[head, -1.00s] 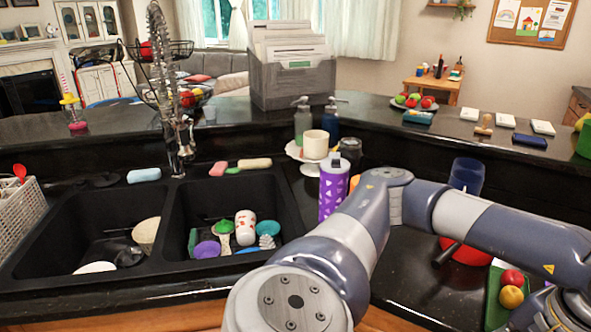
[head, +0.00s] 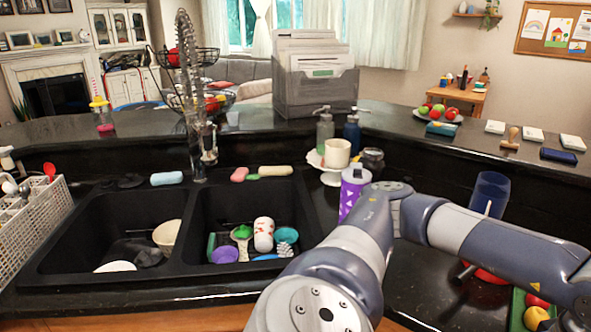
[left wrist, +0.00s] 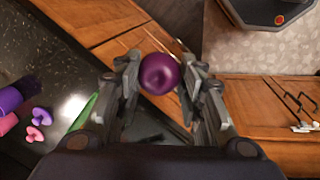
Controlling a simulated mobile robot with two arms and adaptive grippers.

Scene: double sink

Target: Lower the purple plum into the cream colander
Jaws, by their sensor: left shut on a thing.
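The purple plum (left wrist: 159,73) is held between the two fingers of my left gripper (left wrist: 160,85) in the left wrist view. Below it I see the counter edge and wooden cabinet fronts. In the head view my left arm reaches off to the right, and its gripper and the plum are out of the picture. A cream bowl-shaped thing (head: 167,234) leans in the left basin. I cannot make out holes, so I cannot tell whether it is the colander. My right gripper is in neither view.
The double sink's right basin (head: 205,208) holds several things, including a purple bowl (head: 225,255) and a white patterned cup (head: 263,234). A purple bottle (head: 351,194) stands behind my arm. A green tray (head: 517,310) with fruit lies at lower right. A utensil basket (head: 35,230) stands far left.

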